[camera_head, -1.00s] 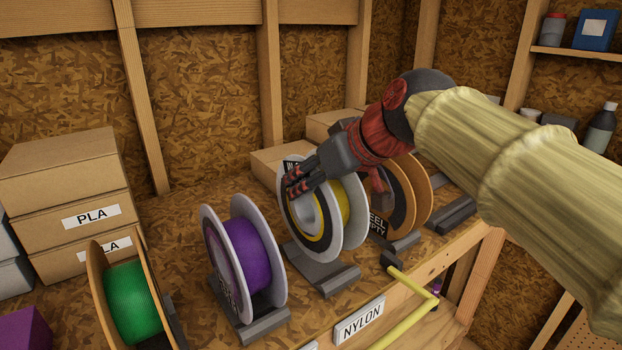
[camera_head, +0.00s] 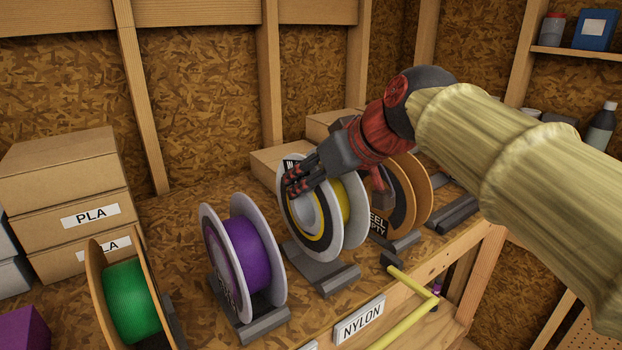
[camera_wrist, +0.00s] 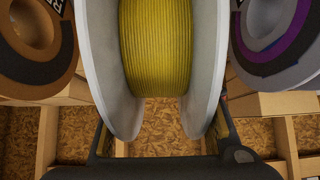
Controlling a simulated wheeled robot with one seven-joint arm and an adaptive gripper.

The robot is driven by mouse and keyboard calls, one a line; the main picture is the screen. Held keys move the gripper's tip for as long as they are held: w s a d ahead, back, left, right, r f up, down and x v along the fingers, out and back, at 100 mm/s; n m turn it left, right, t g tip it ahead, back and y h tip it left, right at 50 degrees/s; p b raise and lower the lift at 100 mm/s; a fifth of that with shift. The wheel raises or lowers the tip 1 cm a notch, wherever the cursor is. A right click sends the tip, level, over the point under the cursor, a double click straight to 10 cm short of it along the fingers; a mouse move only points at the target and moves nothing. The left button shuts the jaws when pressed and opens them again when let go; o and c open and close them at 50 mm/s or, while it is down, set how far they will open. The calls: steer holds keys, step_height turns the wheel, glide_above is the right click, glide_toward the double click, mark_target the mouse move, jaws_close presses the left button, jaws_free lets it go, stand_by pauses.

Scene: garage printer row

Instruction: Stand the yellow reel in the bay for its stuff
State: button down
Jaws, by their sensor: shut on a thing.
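The yellow reel (camera_head: 344,205) has pale grey flanges and a dark label ring. It stands upright in a dark grey cradle (camera_head: 325,277) on the wooden bench, with a NYLON label (camera_head: 360,319) on the bench front below. My gripper (camera_head: 300,183) is shut on the yellow reel at its upper part. In the wrist view the yellow winding of the reel (camera_wrist: 155,45) fills the middle between its two flanges. The fingertips are partly hidden there, and how fully the reel rests in the cradle cannot be told.
A purple reel (camera_head: 250,255) stands in a cradle on the left, and a green reel (camera_head: 132,302) is farther left. An orange-sided reel (camera_head: 412,195) marked empty stands close on the right. An empty cradle (camera_head: 453,214) is beyond it. PLA boxes (camera_head: 65,190) are stacked at the back left.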

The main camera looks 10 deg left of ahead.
mark_target(309, 200)
steer(key=shift+f+b, duration=1.25)
steer(key=shift+f, duration=0.05)
steer(key=shift+f+b, duration=0.15)
steer(key=shift+b, duration=0.2)
stand_by(0.5)
steer(key=shift+f+b, duration=0.35)
steer(key=shift+f+b, duration=0.3)
steer(key=shift+f, duration=0.1)
steer(key=c, duration=0.8)
jaws_free()
steer(key=shift+c, duration=0.2)
steer(key=o, duration=0.6)
